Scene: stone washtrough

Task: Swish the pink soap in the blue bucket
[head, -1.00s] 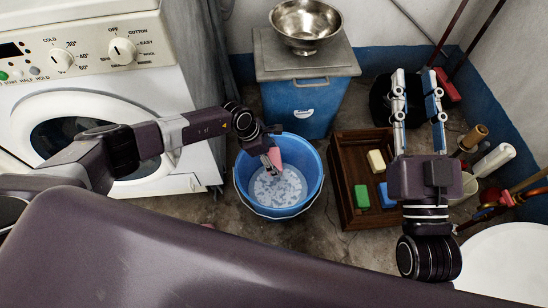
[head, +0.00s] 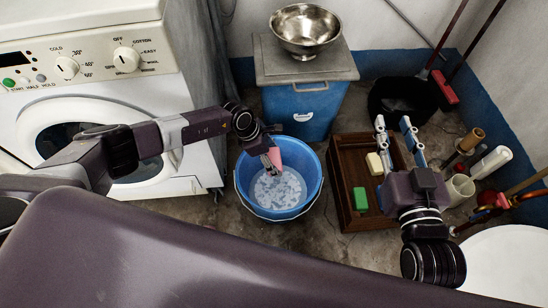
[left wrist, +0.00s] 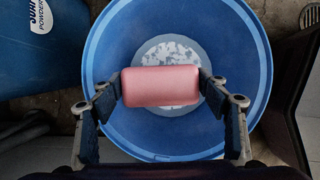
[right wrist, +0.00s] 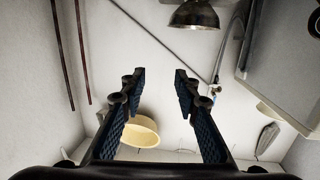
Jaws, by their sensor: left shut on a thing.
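The blue bucket (head: 242,188) stands on the floor in the middle of the head view, with foamy water (head: 278,189) inside. My left gripper (head: 270,158) is shut on the pink soap (head: 275,157) over the bucket's opening. In the left wrist view the pink soap (left wrist: 160,86) lies crosswise between the two fingers, with the bucket (left wrist: 104,52) around it. The soap appears above the water; its exact height is hard to tell. My right gripper (head: 393,123) is open and empty, over the wooden crate's right side; its fingers are apart in the right wrist view (right wrist: 155,80).
The wooden crate (head: 340,188) right of the bucket holds a cream soap (head: 375,163) and a green soap (head: 361,198). A blue bin (head: 300,108) with a metal bowl (head: 306,28) on its lid stands behind. A washing machine (head: 95,50) is left; brushes and a pot (head: 460,190) are right.

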